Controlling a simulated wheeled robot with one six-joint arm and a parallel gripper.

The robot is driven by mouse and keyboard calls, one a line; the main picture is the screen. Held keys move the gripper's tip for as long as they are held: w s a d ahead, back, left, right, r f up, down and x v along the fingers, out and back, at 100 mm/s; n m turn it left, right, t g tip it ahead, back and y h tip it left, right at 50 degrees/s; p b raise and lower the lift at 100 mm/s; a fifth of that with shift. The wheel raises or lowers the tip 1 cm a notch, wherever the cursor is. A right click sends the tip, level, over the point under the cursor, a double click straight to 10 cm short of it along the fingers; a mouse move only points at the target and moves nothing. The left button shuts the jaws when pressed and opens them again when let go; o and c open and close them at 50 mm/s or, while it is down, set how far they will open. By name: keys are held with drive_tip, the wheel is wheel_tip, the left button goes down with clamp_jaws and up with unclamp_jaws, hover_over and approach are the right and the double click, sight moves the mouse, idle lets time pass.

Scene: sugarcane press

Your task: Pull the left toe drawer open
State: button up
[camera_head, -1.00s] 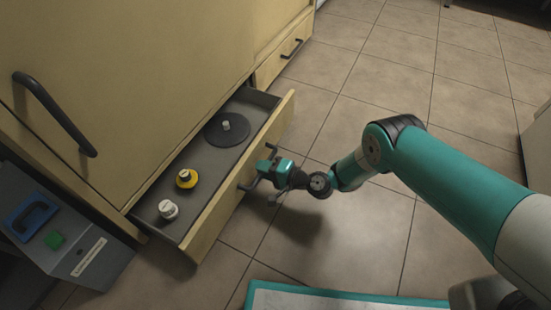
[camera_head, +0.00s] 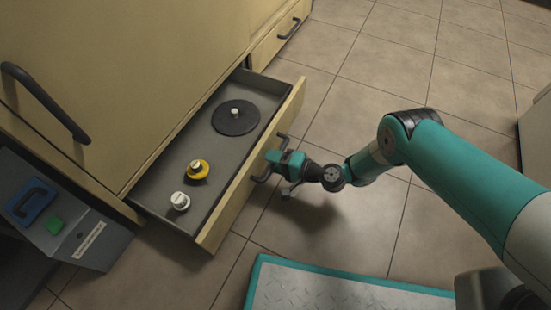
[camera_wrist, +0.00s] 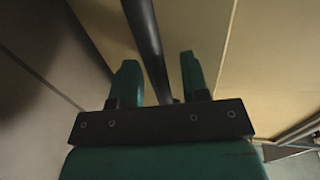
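The left toe drawer (camera_head: 238,180) stands open at the foot of the cabinet, its grey inside showing. A dark disc with a pale knob (camera_head: 236,118), a yellow round piece (camera_head: 198,169) and a white round piece (camera_head: 180,201) lie in it. My gripper (camera_head: 277,170) is at the drawer's dark bar handle (camera_head: 262,178), outside the front panel. In the wrist view the handle bar (camera_wrist: 149,50) passes between the two teal fingers of my gripper (camera_wrist: 160,80). A gap shows on both sides of the bar, so the fingers look open around it.
A second closed toe drawer (camera_head: 280,38) with a dark handle is further along the cabinet. A teal-edged plate (camera_head: 340,295) lies on the floor in front. The tiled floor beyond the drawer is clear.

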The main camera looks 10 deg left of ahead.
drive_tip(key=shift+w, duration=0.2)
drive_tip(key=shift+d, duration=0.15)
drive_tip(key=shift+d+r+p, duration=0.15)
drive_tip(key=shift+d+p, duration=0.15)
drive_tip(key=shift+p, duration=0.05)
drive_tip(key=p+v, duration=0.8)
drive_tip(key=v, duration=0.8)
drive_tip(key=shift+s+d, duration=0.3)
